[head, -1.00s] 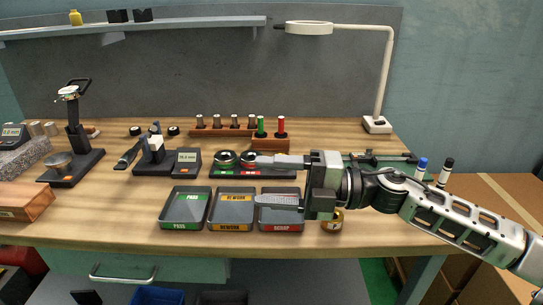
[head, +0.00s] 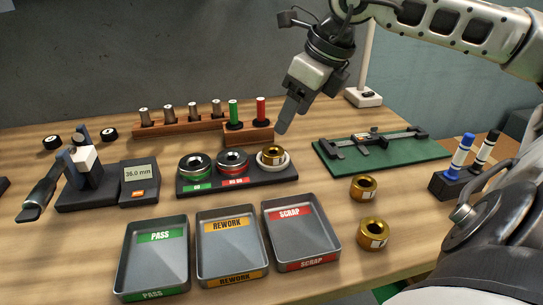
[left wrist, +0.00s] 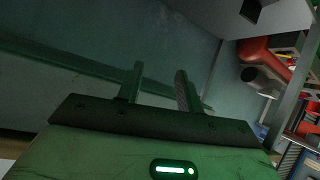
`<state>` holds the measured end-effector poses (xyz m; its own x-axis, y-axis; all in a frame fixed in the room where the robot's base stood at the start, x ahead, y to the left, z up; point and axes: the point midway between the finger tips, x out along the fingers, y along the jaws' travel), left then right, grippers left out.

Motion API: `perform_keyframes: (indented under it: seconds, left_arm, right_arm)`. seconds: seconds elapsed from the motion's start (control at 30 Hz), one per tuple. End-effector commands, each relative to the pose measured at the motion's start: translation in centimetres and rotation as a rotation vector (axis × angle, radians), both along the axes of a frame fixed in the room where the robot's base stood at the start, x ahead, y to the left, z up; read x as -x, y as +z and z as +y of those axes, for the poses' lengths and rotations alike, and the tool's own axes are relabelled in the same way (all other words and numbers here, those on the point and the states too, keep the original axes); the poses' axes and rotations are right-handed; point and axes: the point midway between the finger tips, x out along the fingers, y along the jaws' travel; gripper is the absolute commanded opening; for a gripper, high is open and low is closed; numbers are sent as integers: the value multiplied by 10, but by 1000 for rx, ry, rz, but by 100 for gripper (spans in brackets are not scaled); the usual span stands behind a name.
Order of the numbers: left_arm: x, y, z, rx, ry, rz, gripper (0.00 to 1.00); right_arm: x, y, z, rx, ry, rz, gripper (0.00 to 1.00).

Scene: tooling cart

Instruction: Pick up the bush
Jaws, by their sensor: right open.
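Three brass bushes show in the head view. One bush (head: 272,154) sits in the white ring seat at the right end of the dark gauge stand (head: 240,180). A second bush (head: 364,187) stands on the table right of the SCRAP tray. A third bush (head: 373,234), with a white label, stands nearer to me. My right gripper (head: 284,124) points down, just above and beyond the seated bush, apart from it. It is open and empty, seen nearly edge-on. My left gripper (left wrist: 160,68) shows in the left wrist view, its fingers apart and nothing between them.
PASS (head: 154,258), REWORK (head: 231,247) and SCRAP (head: 300,233) trays stand empty in front of the stand. A caliper lies on a green mat (head: 400,155). A wooden block with red and green plugs (head: 248,133) is behind the stand. A marker holder (head: 462,185) is at right.

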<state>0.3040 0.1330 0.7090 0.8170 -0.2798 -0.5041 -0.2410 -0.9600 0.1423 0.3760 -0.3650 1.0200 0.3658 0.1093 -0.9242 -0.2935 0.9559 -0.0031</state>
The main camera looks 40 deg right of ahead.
Motion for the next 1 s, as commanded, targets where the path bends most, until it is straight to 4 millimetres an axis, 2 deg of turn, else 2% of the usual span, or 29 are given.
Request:
perform_keyframes:
  seconds: [0.03,0.1,0.43,0.7,1.0]
  left_arm:
    - [0,1,0,0,0,0,36]
    - [0,1,0,0,0,0,36]
    - [0,1,0,0,0,0,36]
    - [-1,1,0,1,1,-1,36]
    - [-1,0,0,0,0,-2,36]
  right_arm:
    - [-3,-12,2,-2,2,8,62]
    - [-7,-20,3,-2,0,6,62]
    - [-15,-41,6,-2,1,3,62]
    - [-24,-73,10,-1,0,4,62]
    - [-29,-83,12,-3,1,-1,62]
